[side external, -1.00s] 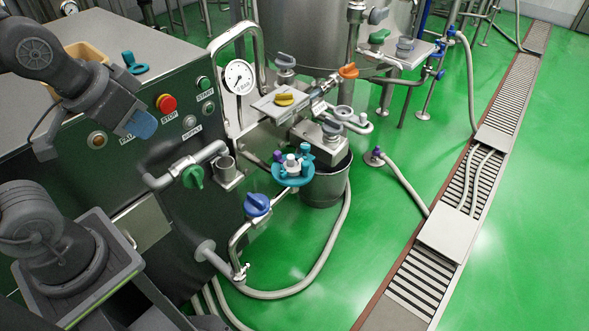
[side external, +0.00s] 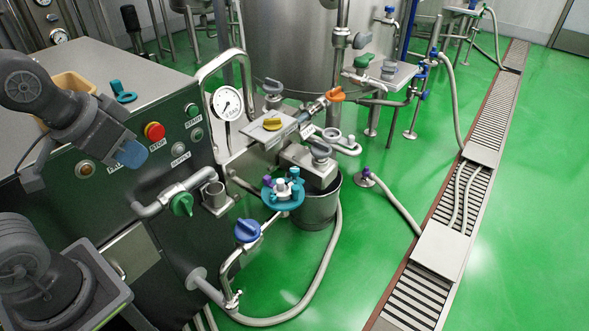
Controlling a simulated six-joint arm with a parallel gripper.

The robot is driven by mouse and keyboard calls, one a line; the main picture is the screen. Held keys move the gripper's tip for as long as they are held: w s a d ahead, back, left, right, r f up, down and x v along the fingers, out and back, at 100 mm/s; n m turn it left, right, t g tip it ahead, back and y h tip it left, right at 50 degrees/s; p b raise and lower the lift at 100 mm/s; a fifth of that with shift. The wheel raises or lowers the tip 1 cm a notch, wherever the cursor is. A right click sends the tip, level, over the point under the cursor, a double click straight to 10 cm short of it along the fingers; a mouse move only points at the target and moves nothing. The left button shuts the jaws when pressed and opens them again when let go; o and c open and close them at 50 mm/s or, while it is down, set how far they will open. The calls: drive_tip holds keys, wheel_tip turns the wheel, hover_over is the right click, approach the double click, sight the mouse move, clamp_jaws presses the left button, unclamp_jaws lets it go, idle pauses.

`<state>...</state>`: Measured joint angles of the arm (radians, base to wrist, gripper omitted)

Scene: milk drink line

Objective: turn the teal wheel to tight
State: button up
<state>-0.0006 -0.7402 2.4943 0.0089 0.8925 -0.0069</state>
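The teal wheel (side external: 283,197) is in the middle of the side view, in front of the steel bucket. I cannot make out any gripper fingers in this view.
A steel bucket (side external: 318,208) stands close behind the wheel. A hose (side external: 320,280) curves below. Green floor (side external: 370,250) is clear at right.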

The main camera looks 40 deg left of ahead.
drive_tip(key=o, duration=0.8)
drive_tip(key=w+a+y, duration=0.1)
drive_tip(key=w, duration=0.4)
drive_tip(key=w+a+t, duration=0.1)
drive_tip(key=w+a, duration=0.1)
drive_tip(key=w, duration=0.3)
drive_tip(key=w+a+f+y, duration=0.1)
drive_tip(key=w+a, duration=0.1)
drive_tip(key=w, duration=0.3)
drive_tip(key=shift+n+t+y, duration=0.3)
drive_tip(key=shift+n+t, duration=0.1)
drive_tip(key=shift+c, duration=0.2)
drive_tip(key=shift+o, duration=0.7)
drive_tip(key=w+a+f+t, duration=0.1)
drive_tip(key=w+f, duration=0.4)
drive_tip(key=w, duration=0.5)
drive_tip(key=shift+a+m, duration=0.4)
drive_tip(key=shift+a, duration=0.15)
drive_tip(key=m+h, duration=0.3)
drive_tip(key=h, duration=0.2)
hover_over(294, 169)
drive_tip(key=s+a, duration=0.2)
drive_tip(key=s, duration=0.8)
wheel_tip(294, 169, down, 22)
drive_tip(key=x, duration=1.3)
drive_tip(key=shift+w+a, duration=0.25)
drive_tip(key=shift+w, duration=0.15)
drive_tip(key=c, duration=0.9)
